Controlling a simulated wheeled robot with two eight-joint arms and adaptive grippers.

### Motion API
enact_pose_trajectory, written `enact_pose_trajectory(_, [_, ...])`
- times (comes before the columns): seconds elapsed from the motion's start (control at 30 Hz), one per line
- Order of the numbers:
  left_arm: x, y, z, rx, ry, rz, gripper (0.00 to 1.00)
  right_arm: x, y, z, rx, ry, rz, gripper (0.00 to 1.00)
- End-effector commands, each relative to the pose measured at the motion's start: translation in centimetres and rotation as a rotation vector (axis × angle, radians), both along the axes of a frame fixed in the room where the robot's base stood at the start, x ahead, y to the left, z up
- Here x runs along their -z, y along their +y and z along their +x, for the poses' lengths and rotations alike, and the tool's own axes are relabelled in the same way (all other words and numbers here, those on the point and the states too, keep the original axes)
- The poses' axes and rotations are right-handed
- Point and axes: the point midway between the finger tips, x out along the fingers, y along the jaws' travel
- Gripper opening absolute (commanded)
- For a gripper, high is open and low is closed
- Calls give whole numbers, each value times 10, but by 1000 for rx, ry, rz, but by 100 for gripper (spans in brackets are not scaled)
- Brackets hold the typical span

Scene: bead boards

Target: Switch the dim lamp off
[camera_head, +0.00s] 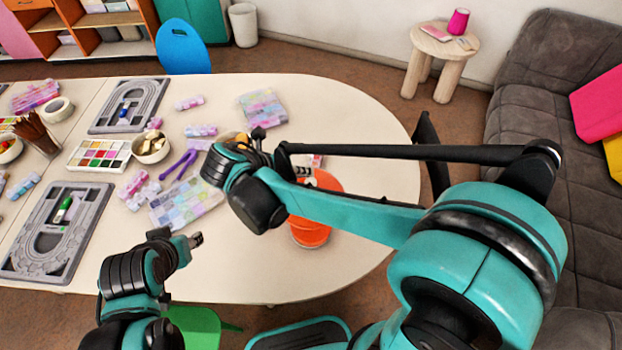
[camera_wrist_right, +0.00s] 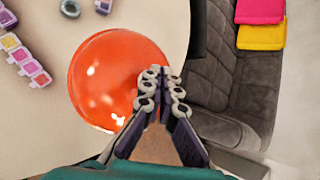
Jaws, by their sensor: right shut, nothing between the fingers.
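The orange domed lamp (camera_head: 318,232) stands on the pale table, partly hidden behind my right arm. In the right wrist view its glossy round top (camera_wrist_right: 105,75) fills the middle left. My right gripper (camera_head: 307,180) is mostly hidden by my arm in the head view. In the wrist view the right gripper (camera_wrist_right: 160,85) is shut and empty, its fingertips over the right side of the dome. I cannot tell whether they touch it. No switch shows clearly. My left gripper (camera_head: 195,240) is over the table's front edge, left of the lamp; its opening is unclear.
Bead boxes (camera_head: 187,203), purple pliers (camera_head: 179,164), a bowl (camera_head: 151,147) and grey trays (camera_head: 55,230) crowd the table's left half. The table's right end is mostly clear. A grey sofa (camera_head: 540,75) and a wooden stool (camera_head: 443,46) stand beyond it.

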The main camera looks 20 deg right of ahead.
Motion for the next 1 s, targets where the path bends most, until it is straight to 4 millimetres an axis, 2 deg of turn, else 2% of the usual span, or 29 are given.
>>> enact_pose_trajectory(0.2, [-23,0,0,0,0,0,40,-27,0,0,0,0,0,0])
enact_pose_trajectory(0.5, [-46,0,0,0,0,0,40,-55,0,0,0,0,0,0])
enact_pose_trajectory(1.0, [-45,0,0,0,0,0,40,-54,0,0,0,0,0,0])
